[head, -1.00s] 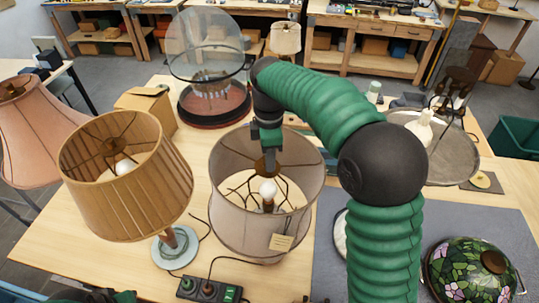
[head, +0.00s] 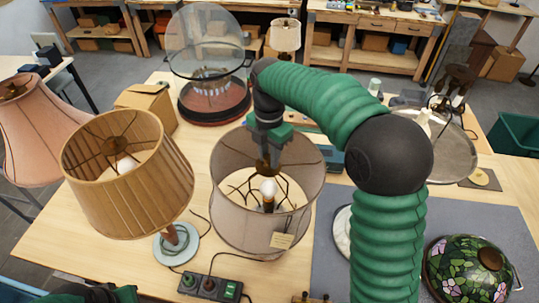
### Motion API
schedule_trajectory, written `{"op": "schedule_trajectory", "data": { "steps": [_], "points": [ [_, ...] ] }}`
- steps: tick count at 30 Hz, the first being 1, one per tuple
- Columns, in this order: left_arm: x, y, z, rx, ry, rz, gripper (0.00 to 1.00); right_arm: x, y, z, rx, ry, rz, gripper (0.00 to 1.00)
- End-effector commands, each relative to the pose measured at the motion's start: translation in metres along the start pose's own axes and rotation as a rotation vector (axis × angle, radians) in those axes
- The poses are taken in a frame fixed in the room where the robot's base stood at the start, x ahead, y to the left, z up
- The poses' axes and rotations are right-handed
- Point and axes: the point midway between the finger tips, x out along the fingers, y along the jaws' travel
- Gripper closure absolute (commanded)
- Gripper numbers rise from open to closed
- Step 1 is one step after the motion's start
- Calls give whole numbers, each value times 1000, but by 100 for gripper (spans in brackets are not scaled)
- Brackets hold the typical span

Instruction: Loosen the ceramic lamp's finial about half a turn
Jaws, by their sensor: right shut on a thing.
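The lamp with the round grey translucent shade (head: 232,205) stands in the middle of the table. Its wire frame and lit-looking white bulb (head: 268,187) show through the open top, and a paper tag (head: 282,240) hangs at the lower rim. Its base is hidden by the shade, so I cannot see whether it is ceramic. My right gripper (head: 268,158) reaches down over the top of this shade and is shut on the finial at the frame's centre. The finial is mostly hidden by the fingers. My left gripper is out of view; only green arm parts show at the lower left.
A pleated tan-shaded lamp (head: 125,190) stands close on the left, beside a pink shade (head: 40,130). A glass dome (head: 208,45) is behind. A stained-glass shade (head: 465,270) lies on the grey mat (head: 475,215) at right. A switch box (head: 210,287) sits in front.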

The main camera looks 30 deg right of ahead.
Motion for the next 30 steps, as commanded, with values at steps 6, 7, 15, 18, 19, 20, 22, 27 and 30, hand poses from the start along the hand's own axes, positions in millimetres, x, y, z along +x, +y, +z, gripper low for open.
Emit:
{"op": "schedule_trajectory", "data": {
  "steps": [6, 7, 15, 18, 19, 20, 22, 27, 30],
  "points": [
    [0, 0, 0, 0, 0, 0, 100, 1, 0, -1, -28, 2, 0, 100],
    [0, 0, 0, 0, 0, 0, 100, 1, 0, -1, -29, 2, 0, 100],
    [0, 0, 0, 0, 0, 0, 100, 1, 0, -1, -29, 3, -1, 100],
    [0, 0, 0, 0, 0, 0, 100, 1, 0, -1, -29, 3, -1, 70],
    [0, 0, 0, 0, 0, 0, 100, 1, 0, -1, -29, 3, -1, 66],
    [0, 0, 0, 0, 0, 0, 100, 1, 0, -1, -29, 3, -1, 62],
    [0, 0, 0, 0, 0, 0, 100, 1, 0, -1, -28, 2, -1, 55],
    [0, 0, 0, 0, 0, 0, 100, 0, 0, -1, -28, 1, 0, 55],
    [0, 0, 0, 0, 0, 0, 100, 0, 0, 0, -28, 1, 0, 55]
  ]
}}
